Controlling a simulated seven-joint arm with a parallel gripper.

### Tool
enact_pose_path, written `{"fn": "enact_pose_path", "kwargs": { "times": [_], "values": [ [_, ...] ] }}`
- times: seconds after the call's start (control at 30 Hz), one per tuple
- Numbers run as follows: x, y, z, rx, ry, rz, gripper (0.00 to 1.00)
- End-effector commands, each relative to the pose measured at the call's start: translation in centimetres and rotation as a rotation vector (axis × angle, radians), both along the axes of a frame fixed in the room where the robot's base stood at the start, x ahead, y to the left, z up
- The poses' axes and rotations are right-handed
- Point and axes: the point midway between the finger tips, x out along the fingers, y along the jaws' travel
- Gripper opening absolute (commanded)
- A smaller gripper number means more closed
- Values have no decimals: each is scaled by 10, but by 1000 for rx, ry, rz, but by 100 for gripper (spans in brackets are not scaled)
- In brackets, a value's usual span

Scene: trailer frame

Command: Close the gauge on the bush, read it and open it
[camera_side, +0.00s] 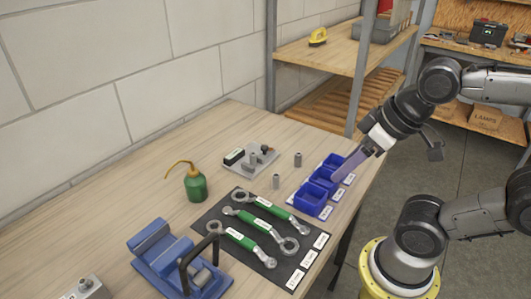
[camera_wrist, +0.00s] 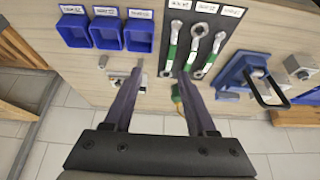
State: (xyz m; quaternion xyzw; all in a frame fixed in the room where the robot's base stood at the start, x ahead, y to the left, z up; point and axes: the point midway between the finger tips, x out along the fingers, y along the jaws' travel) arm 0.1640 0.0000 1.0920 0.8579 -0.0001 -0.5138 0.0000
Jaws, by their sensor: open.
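Two small grey metal cylinders that look like bushes, a nearer one (camera_side: 276,181) and a farther one (camera_side: 298,159), stand upright on the bench in the side view. A grey plate (camera_side: 240,168) behind them carries small dark and metal parts; I cannot tell for certain which is the gauge. In the wrist view part of this fixture (camera_wrist: 114,82) shows beside the left finger, partly hidden. My gripper (camera_side: 338,179) is over the blue bins in the side view. In the wrist view its long fingers (camera_wrist: 161,73) are apart, with nothing held between them.
Blue bins (camera_side: 309,204) stand at the bench's right edge. Green-handled wrenches (camera_side: 263,220) lie on a dark mat (camera_side: 215,219). A green oil can (camera_side: 195,187) and a blue vise (camera_side: 160,262) stand to the left. Bare bench lies around the two cylinders.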

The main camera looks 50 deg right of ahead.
Motion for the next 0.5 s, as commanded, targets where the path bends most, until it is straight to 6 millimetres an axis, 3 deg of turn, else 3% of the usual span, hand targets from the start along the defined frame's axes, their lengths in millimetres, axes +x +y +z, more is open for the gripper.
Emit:
{"fn": "enact_pose_path", "kwargs": {
  "times": [0.33, 0.5],
  "values": [
    [0, 0, 0, -7, 0, 12, 62],
    [-3, 0, 4, -65, 17, 124, 62]
  ]
}}
